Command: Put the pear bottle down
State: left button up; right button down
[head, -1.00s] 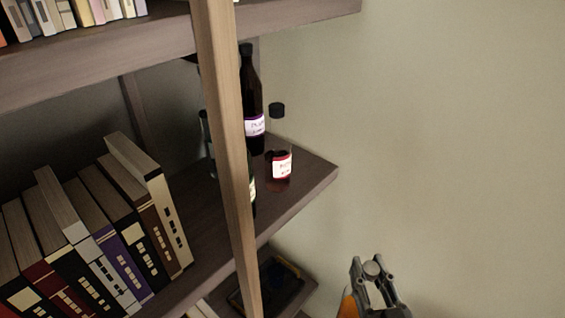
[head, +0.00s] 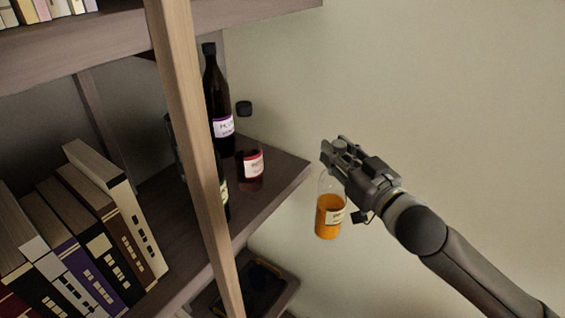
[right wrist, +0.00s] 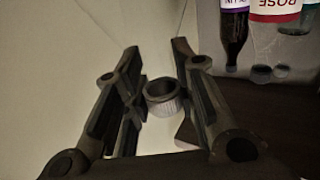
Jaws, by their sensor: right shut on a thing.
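The pear bottle (head: 329,216) is a small clear bottle with orange contents and a pale label. It hangs about upright below my right gripper (head: 335,152), in the air just right of the shelf's end. My right gripper is shut on its neck, and the cap (right wrist: 163,95) shows between the fingers in the right wrist view. The shelf board (head: 285,185) has bare room at its right end. My left gripper is not in view.
A tall dark bottle with a purple label (head: 223,128) and a red-labelled bottle (head: 252,165) stand on the shelf. A wooden post (head: 187,130) partly hides other bottles. Books (head: 115,205) fill the left. A dark tray (head: 262,285) sits on the board below.

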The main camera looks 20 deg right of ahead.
jog(key=r, duration=0.3)
jog(key=r+n+y, duration=0.1)
jog(key=r, duration=0.2)
jog(key=w+r+y, duration=0.1)
jog(key=r, duration=0.2)
jog(key=shift+d, duration=0.35)
notch_tip(320, 180, up, 8)
jog(key=s+n+g+y, duration=0.1)
jog(key=s+n+y, duration=0.1)
jog(key=a+f+p+x, duration=0.1)
jog(key=f+p+x, duration=0.2)
jog(key=p+x, duration=0.5)
jog(key=x, duration=0.9)
jog(key=shift+w+a+f, duration=0.2)
jog(key=shift+a+f, duration=0.05)
jog(key=shift+f, duration=0.1)
jog(key=c, duration=1.2)
grip_release()
jog(key=shift+f, duration=0.1)
